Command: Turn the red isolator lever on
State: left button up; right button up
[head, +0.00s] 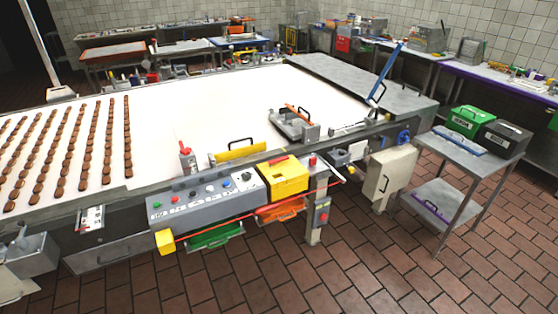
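I cannot tell for certain which red part is the isolator lever. A small grey box (321,213) on the post below the table's right front has a red part on its face, too small to read its position. A red knob (312,160) stands near the top of that post, right of the yellow box (284,178). A red upright piece (184,149) stands on the table edge behind the control panel (205,198). Neither of my grippers is in view.
The long white table (230,95) carries rows of brown biscuits (88,150) on the left. A side trolley (470,155) with green and black boxes stands at right. A pale cabinet (390,172) hangs near the table's right end. The tiled floor in front is clear.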

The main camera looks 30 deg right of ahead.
aim_at(280, 159)
jog(key=i+l, duration=0.15)
jog(key=l, duration=0.25)
jog(key=i+l, duration=0.2)
jog(key=l, duration=0.2)
jog(key=i+l, duration=0.15)
jog(key=l, duration=0.25)
